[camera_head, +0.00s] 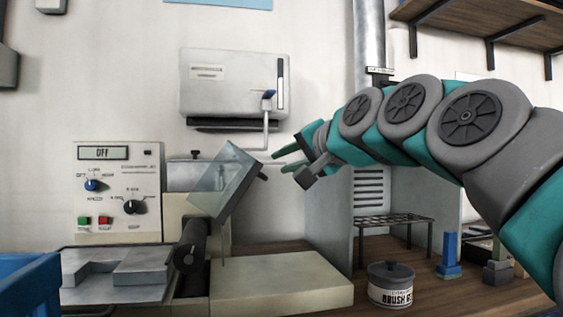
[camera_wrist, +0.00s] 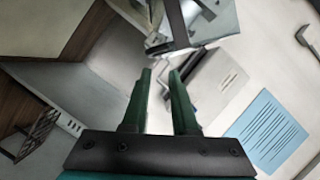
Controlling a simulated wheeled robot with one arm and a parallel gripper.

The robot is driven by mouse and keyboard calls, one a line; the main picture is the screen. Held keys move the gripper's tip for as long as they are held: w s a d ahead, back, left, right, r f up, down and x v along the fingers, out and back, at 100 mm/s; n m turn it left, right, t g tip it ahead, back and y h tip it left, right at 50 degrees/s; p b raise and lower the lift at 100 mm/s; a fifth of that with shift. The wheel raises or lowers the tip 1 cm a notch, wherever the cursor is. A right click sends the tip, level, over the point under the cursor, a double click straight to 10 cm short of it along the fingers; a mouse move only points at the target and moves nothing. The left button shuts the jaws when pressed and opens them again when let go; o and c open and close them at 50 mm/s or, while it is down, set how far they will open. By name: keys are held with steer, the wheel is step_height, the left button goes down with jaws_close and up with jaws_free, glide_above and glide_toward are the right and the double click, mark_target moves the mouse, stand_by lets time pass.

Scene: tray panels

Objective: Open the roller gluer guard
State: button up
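The roller gluer guard (camera_head: 232,180) is a clear pane with a dark edge, tilted up over the black roller (camera_head: 191,248) in the head view. A small dark knob or handle sits at its right edge. The guard also shows at the top of the wrist view (camera_wrist: 218,24). My gripper (camera_head: 280,160) is just right of the guard's upper right side, with green fingers pointing left. In the wrist view my gripper (camera_wrist: 161,76) has its fingers apart with nothing between them. It appears clear of the guard.
A control panel (camera_head: 118,190) with an OFF display stands left of the gluer. A wall box (camera_head: 225,85) with a lever is behind. A cream block (camera_head: 280,283) lies in front of the gluer. A labelled pot (camera_head: 391,285) and a wire rack (camera_head: 395,219) stand to the right.

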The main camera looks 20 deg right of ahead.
steer(key=v, duration=0.3)
steer(key=shift+s, duration=0.1)
steer(key=shift+c, duration=0.4)
